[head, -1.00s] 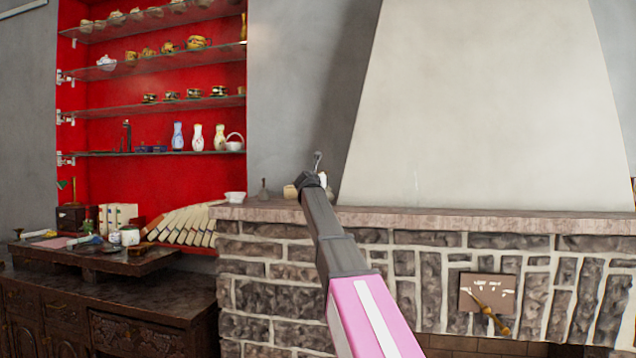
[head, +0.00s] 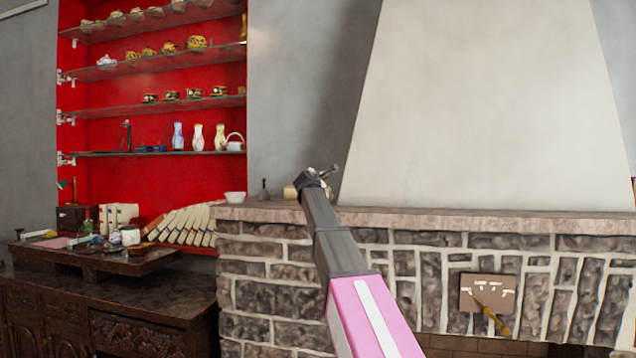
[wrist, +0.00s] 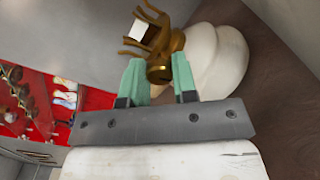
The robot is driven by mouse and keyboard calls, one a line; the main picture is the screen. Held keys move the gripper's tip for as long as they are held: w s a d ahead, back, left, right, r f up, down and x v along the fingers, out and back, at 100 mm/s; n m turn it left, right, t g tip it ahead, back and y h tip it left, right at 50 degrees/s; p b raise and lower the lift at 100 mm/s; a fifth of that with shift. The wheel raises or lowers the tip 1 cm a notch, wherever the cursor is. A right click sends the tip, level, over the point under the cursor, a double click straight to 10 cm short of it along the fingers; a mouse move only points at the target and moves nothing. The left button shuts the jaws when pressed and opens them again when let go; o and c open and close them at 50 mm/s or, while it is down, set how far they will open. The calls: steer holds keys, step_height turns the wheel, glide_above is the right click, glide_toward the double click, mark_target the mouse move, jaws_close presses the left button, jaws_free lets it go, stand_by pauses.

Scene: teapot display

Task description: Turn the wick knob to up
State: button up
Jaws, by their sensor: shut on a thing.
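In the wrist view, a brass burner (wrist: 158,38) with curved prongs sits beside a rounded white lamp body (wrist: 222,58). A short round brass knob (wrist: 159,74) sticks out of the burner towards me. My gripper (wrist: 158,69) has its two green fingers shut on the knob, one on each side. In the head view, my gripper end (head: 327,176) is over the mantel, small and mostly behind my arm. The lamp and knob cannot be made out there.
The stone mantel ledge (head: 440,219) runs under my arm. A dark small bottle (head: 264,189) and a white bowl (head: 235,197) stand to its left. Red-backed glass shelves (head: 160,153) hold pots and vases. A pale chimney hood (head: 480,110) rises behind.

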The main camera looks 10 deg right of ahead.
steer(key=m, duration=1.1)
steer(key=shift+m, duration=1.7)
steer(key=o, duration=0.9)
steer(key=shift+s, duration=0.1)
steer(key=v, duration=1)
steer(key=shift+s+a, duration=0.1)
steer(key=shift+s, duration=0.25)
